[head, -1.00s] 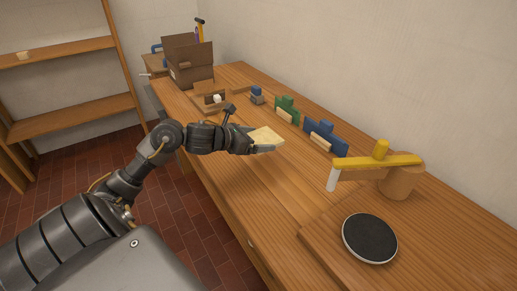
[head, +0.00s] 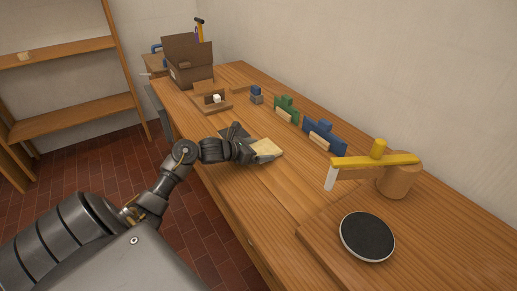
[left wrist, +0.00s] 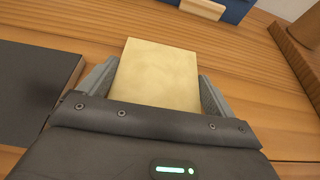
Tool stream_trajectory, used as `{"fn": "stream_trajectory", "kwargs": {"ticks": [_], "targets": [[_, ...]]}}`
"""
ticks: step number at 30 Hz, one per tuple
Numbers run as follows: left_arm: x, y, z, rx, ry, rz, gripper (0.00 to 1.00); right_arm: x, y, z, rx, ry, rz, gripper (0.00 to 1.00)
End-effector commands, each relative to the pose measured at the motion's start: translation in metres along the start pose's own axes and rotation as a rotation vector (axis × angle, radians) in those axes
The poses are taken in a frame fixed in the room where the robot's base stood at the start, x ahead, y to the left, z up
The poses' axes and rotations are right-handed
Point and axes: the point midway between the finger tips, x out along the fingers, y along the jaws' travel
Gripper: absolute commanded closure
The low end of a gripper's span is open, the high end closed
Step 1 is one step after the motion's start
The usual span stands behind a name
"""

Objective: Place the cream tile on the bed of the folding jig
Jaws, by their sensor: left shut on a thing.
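The cream tile (head: 266,149) is a pale, flat, square-edged piece held in my left gripper (head: 254,152), over the front half of the wooden bench. In the left wrist view the tile (left wrist: 157,75) lies flat between the two grey fingers (left wrist: 158,88), which close on its left and right edges. I cannot tell whether it touches the bench. A dark flat slab (left wrist: 32,88) lies on the bench to the left of the gripper; my arm partly hides it in the head view. I cannot tell for sure which thing is the folding jig. My right gripper is not in view.
Blue (head: 324,136) and green (head: 286,108) blocky stands line the wall side. A yellow-topped arm (head: 375,160) on a wooden post stands near a black round wheel (head: 367,237). A wooden tray (head: 205,107) and cardboard box (head: 187,62) are farther back. Bench between gripper and wheel is clear.

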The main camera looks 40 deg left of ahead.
Motion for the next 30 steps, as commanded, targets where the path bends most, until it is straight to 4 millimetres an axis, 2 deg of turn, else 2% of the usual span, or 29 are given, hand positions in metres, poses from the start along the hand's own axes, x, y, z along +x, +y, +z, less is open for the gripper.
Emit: {"fn": "stream_trajectory", "kwargs": {"ticks": [1,3,4,6,13,17,30], "targets": [[0.003,0.001,-0.007,0.001,-0.002,0.001,0.41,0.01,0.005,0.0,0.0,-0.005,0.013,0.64],[0.003,0.001,-0.007,0.001,-0.001,0.001,0.41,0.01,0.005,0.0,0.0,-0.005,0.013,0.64],[0.003,0.0,-0.008,0.0,0.001,0.001,0.08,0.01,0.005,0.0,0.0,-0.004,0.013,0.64],[0.003,0.0,-0.008,0.0,0.001,0.0,0.0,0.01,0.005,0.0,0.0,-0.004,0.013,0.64],[0.002,0.0,-0.008,0.001,0.001,0.0,0.0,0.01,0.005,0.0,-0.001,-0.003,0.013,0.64],[-0.007,0.001,-0.009,0.003,0.002,0.002,0.0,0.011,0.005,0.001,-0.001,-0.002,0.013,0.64],[-0.092,0.0,-0.01,0.004,0.004,0.0,0.0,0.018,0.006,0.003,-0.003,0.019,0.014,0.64]]}}
